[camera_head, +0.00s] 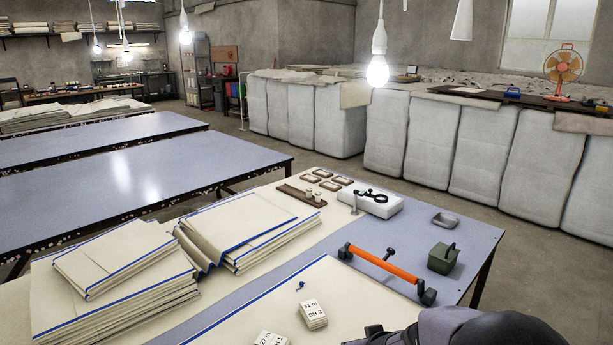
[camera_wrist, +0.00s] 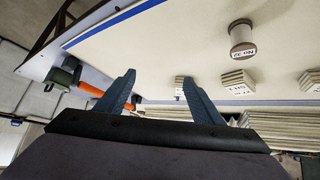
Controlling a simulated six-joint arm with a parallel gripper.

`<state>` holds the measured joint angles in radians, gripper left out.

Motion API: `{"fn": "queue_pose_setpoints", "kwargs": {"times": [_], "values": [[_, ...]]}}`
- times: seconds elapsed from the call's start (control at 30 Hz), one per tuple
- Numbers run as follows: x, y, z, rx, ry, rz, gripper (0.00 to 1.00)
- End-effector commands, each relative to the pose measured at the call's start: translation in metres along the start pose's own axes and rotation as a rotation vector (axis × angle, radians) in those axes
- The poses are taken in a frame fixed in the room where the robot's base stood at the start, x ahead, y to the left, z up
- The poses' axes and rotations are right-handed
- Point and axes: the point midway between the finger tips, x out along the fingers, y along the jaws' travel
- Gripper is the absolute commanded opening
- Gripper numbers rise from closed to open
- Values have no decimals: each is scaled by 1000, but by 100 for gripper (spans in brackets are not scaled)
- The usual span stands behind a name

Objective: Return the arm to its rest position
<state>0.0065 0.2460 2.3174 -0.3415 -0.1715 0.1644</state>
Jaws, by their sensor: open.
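My gripper (camera_wrist: 156,88) shows in the wrist view with its two dark blue fingers spread apart and nothing between them. In the head view, part of my arm shows as a dark shape at the bottom right edge; the fingers cannot be made out clearly there. A cream cloth (camera_head: 350,294) with a blue edge lies flat on the table near my arm. It also shows in the wrist view (camera_wrist: 170,40), beyond the fingers. Folded cloths are stacked in a left pile (camera_head: 115,275) and a middle pile (camera_head: 245,230).
An orange-handled tool (camera_head: 383,272), a green box (camera_head: 443,258), a grey dish (camera_head: 445,220) and a white block (camera_head: 370,202) stand on the table's right part. Labelled card stacks (camera_head: 313,315) lie on the cloth. A spool (camera_wrist: 242,40) shows in the wrist view. A light bulb (camera_head: 378,74) hangs above.

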Motion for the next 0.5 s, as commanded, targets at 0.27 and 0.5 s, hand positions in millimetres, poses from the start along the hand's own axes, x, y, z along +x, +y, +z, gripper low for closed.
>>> {"fn": "queue_pose_setpoints", "kwargs": {"times": [0.27, 0.5], "values": [[-145, 6, 65, 107, -445, 50, 61], [-222, -14, 107, 162, -684, 5, 61]]}}
